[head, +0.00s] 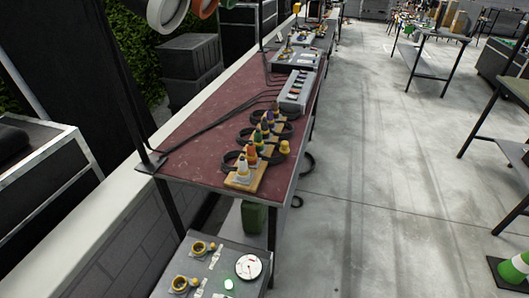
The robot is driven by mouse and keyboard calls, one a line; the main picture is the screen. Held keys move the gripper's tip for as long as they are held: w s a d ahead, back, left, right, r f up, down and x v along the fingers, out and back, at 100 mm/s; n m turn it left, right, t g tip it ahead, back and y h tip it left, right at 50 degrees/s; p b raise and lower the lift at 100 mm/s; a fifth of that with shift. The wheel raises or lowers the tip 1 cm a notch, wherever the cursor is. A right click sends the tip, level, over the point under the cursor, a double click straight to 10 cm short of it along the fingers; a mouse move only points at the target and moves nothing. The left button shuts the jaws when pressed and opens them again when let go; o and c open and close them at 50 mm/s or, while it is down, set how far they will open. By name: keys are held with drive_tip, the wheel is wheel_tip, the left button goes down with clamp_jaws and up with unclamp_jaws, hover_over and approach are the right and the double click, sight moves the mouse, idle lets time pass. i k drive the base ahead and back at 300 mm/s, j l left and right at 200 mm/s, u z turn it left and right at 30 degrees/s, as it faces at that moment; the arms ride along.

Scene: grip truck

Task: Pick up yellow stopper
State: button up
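A small yellow piece (285,147), which looks like the yellow stopper, stands near the right edge of the long dark red table (205,125). It is just right of a row of coloured cone-shaped pieces (251,156) on wooden boards (246,184). Some of those cones also have yellow parts, so I cannot be sure which piece is meant. My gripper is not in view.
Black cables loop around the boards and run along the table to a grey connector box (297,91). A grey case (222,270) with yellow-ringed sockets and a white dial (249,266) stands below the near end. Concrete floor (370,180) is clear to the right. A green-white cone (515,267) stands lower right.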

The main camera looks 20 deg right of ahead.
sight(284, 149)
drive_tip(key=z, duration=0.3)
drive_tip(key=u, duration=1.8)
drive_tip(key=z, duration=1.75)
drive_tip(key=u, duration=0.45)
drive_tip(key=i+l+u, duration=0.1)
drive_tip(key=u, duration=0.35)
drive_tip(key=l+u, duration=0.2)
drive_tip(key=u, duration=0.2)
drive_tip(key=i+l+u, duration=0.15)
drive_tip(key=l+u, duration=0.2)
drive_tip(key=l, duration=0.4)
drive_tip(key=l+u, duration=0.4)
drive_tip(key=l, duration=0.35)
drive_tip(key=l+u, duration=0.35)
drive_tip(key=l, duration=0.45)
drive_tip(key=k, duration=0.05)
